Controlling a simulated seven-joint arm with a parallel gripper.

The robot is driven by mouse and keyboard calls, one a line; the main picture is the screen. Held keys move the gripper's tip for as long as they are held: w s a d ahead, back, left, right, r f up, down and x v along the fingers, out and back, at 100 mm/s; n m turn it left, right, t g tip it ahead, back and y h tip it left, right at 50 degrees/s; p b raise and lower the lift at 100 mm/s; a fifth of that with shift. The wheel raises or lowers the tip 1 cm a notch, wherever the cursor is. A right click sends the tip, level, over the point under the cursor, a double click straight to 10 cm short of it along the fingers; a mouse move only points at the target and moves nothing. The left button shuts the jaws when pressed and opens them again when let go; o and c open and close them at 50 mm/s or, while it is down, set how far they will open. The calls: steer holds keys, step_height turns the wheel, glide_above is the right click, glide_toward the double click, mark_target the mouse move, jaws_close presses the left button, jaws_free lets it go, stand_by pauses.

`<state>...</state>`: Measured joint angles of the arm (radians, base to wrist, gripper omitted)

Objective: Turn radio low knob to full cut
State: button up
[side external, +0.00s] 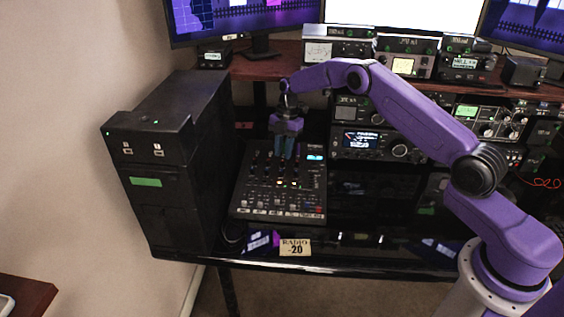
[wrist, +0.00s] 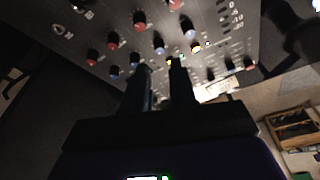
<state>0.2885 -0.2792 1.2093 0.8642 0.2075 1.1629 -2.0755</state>
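The mixer (side external: 312,180) is a dark panel with rows of small knobs and lit buttons, lying on the desk. My gripper (side external: 284,157) points down over its upper middle part. In the wrist view, the two dark fingers of my gripper (wrist: 161,66) stand a small gap apart, with their tips close to the panel (wrist: 100,25). Red, blue and white-topped knobs surround the tips. I cannot tell which knob is the radio low knob, or whether a finger touches a knob. A card reading "RADIO -20" (side external: 295,247) stands at the front desk edge.
A tall black case (side external: 170,150) stands close on the mixer's left. Radio units (side external: 365,140) stand to the right, with more devices (side external: 400,62) and screens (side external: 240,15) behind. The black desk's front edge (side external: 340,265) lies near the mixer.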

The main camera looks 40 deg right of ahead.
steer(key=v, duration=0.5)
steer(key=shift+r, duration=0.35)
steer(key=s+a+r+m, duration=0.2)
steer(key=s+a+r, duration=0.25)
steer(key=s, duration=0.25)
steer(key=s+a+r+m+h, duration=0.1)
steer(key=s+a+r, duration=0.2)
steer(key=s+a, duration=0.3)
steer(key=s+a+r+m, duration=0.2)
steer(key=s+a+r, duration=0.2)
steer(key=s, duration=0.4)
steer(key=s+d+m, duration=0.2)
steer(key=s+d, duration=0.2)
steer(key=s, duration=0.9)
steer(key=s+d+m+t, duration=0.1)
steer(key=s+d+m, duration=0.2)
steer(key=s, duration=1.1)
steer(key=shift+s+d+h, duration=0.15)
steer(key=shift+d+h, duration=0.2)
steer(key=shift+h, duration=0.05)
